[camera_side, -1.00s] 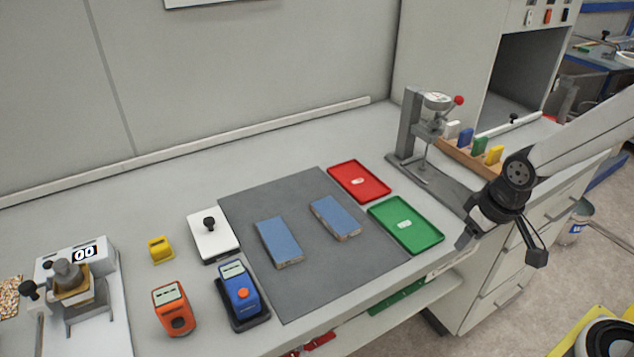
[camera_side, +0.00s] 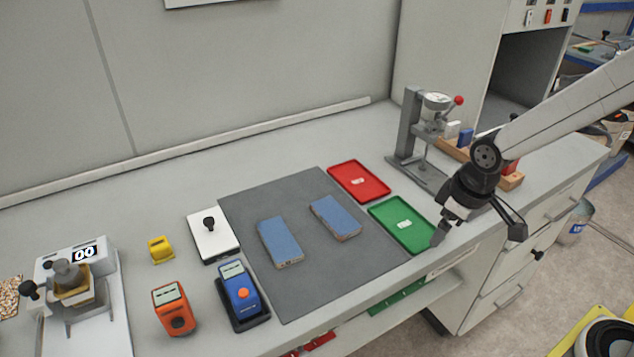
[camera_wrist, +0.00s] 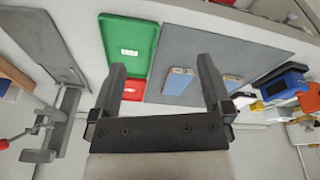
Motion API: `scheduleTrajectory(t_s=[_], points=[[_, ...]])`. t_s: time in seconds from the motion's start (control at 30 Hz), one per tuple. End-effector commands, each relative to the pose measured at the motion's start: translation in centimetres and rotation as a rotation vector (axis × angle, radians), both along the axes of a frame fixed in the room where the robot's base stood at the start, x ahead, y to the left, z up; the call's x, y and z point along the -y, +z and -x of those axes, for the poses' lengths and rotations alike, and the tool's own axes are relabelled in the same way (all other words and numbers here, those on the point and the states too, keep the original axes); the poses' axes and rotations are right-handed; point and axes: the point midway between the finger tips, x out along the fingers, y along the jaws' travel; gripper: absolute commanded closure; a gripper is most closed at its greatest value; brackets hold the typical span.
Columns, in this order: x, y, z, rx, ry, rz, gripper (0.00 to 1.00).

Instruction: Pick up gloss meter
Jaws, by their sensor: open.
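A blue handheld meter (camera_side: 240,290) with a pale display and an orange button sits in a black cradle at the front left of the bench. An orange handheld meter (camera_side: 173,310) with a display stands left of it. No label shows which is the gloss meter. In the wrist view the blue meter (camera_wrist: 283,82) and the orange meter (camera_wrist: 308,100) are at the right edge. My gripper (camera_side: 479,232) is open and empty, well to the right of both, near the green tray and the bench's front edge. Its open fingers also show in the wrist view (camera_wrist: 162,66).
Two blue panels (camera_side: 279,242) (camera_side: 335,218) lie on a grey mat (camera_side: 335,272). A green tray (camera_side: 402,226) and a red tray (camera_side: 358,181) lie right of it. A gauge stand (camera_side: 408,135) rises behind. A white plate with a knob (camera_side: 212,242) and a yellow block (camera_side: 160,250) are near the meters.

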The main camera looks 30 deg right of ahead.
Motion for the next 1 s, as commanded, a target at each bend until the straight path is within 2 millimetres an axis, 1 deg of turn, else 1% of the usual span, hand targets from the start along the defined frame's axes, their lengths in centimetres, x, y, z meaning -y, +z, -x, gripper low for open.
scheduleTrajectory(t_s=[0.03, 0.2, 0.37, 0.5, 0.67, 0.7, 0.87, 1.0], points=[[-0.8, 0.1, -1.1, -0.004, 0.083, 0.013, 0.0], [-3.8, 0.5, -4.6, -0.022, 0.389, 0.061, 0.0], [-7.0, 0.8, -7.4, -0.034, 0.684, 0.104, 0.0], [-10.1, 0.8, -9.6, -0.044, 0.939, 0.138, 0.0], [-14.0, 0.8, -11.5, -0.052, 1.235, 0.174, 0.0], [-15.0, 0.7, -12.0, -0.053, 1.308, 0.183, 0.0], [-19.1, 0.5, -13.3, -0.057, 1.604, 0.214, 0.0], [-22.8, 0.2, -14.0, -0.055, 1.863, 0.238, 0.0]])
